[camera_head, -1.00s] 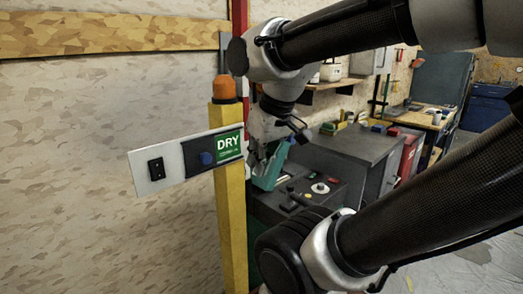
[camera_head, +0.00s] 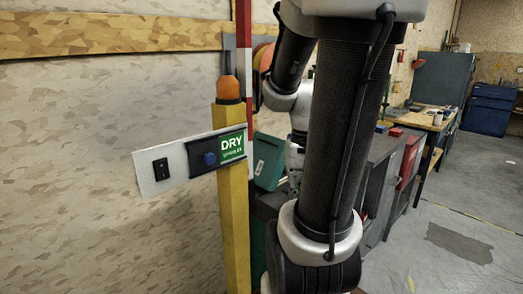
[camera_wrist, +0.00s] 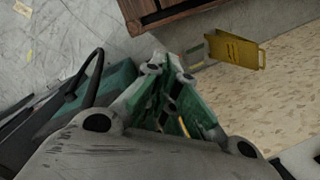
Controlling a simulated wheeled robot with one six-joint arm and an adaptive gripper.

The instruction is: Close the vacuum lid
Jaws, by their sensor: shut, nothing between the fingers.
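A teal panel (camera_head: 268,161), which looks like the raised vacuum lid, stands tilted up behind the DRY sign in the head view. The machine body below it is mostly hidden by my arm. In the wrist view a dark teal box (camera_wrist: 112,88) with a black curved handle or hose lies left of my gripper; I cannot tell if it is the vacuum. My gripper (camera_wrist: 168,68) shows in the wrist view with its green-padded fingers shut and empty. My arm hides most of it in the head view. I see no clear contact between gripper and lid.
A yellow post (camera_head: 233,200) with an orange lamp and the DRY sign panel (camera_head: 190,162) stands close on the left. Grey and red cabinets (camera_head: 408,160) line the back right. A yellow object (camera_wrist: 237,51) shows in the wrist view. The right floor is open.

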